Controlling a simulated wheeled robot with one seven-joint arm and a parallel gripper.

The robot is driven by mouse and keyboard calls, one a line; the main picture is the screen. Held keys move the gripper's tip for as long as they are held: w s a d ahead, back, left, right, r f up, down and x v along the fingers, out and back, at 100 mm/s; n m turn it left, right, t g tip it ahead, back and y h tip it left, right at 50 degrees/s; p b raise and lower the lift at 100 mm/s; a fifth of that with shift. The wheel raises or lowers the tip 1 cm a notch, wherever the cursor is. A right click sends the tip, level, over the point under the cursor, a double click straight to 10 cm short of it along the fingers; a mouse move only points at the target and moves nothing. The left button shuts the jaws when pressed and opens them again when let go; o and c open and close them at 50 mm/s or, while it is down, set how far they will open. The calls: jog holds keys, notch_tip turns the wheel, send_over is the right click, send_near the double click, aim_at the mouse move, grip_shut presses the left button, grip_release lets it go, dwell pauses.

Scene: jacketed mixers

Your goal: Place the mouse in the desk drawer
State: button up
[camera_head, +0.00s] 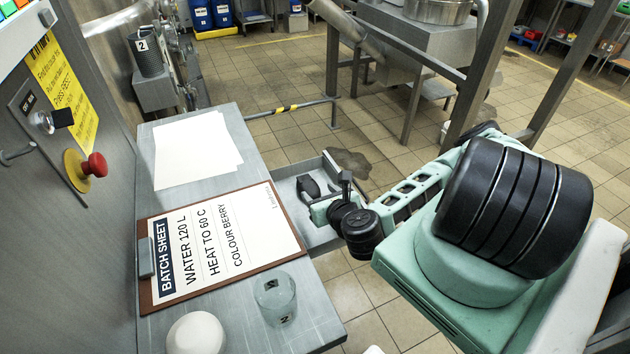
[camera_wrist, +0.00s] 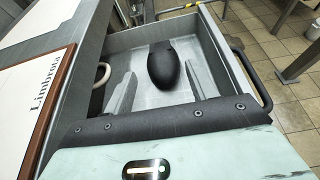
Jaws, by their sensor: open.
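The black mouse (camera_head: 308,187) is inside the open desk drawer (camera_head: 287,189), under the edge of the grey desk. In the wrist view the mouse (camera_wrist: 165,65) appears to lie on the bare metal floor of the drawer (camera_wrist: 225,58), near its middle. My gripper (camera_head: 333,193) is over the drawer, just right of the mouse in the head view. In the wrist view my gripper (camera_wrist: 160,88) is open, its grey fingers apart on either side of the mouse's near end. No contact with the mouse shows. My arm hides part of the drawer in the head view.
A clipboard with a batch sheet (camera_head: 222,240), white papers (camera_head: 195,150), a clear beaker (camera_head: 275,297) and a white round object (camera_head: 195,334) are on the desk. A cream curved piece (camera_wrist: 102,73) shows at the drawer's left side. The drawer has a dark handle (camera_wrist: 250,75).

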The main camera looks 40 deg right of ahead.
jog(key=shift+p+v, duration=0.6)
jog(key=shift+v, duration=0.4)
jog(key=shift+s, duration=0.15)
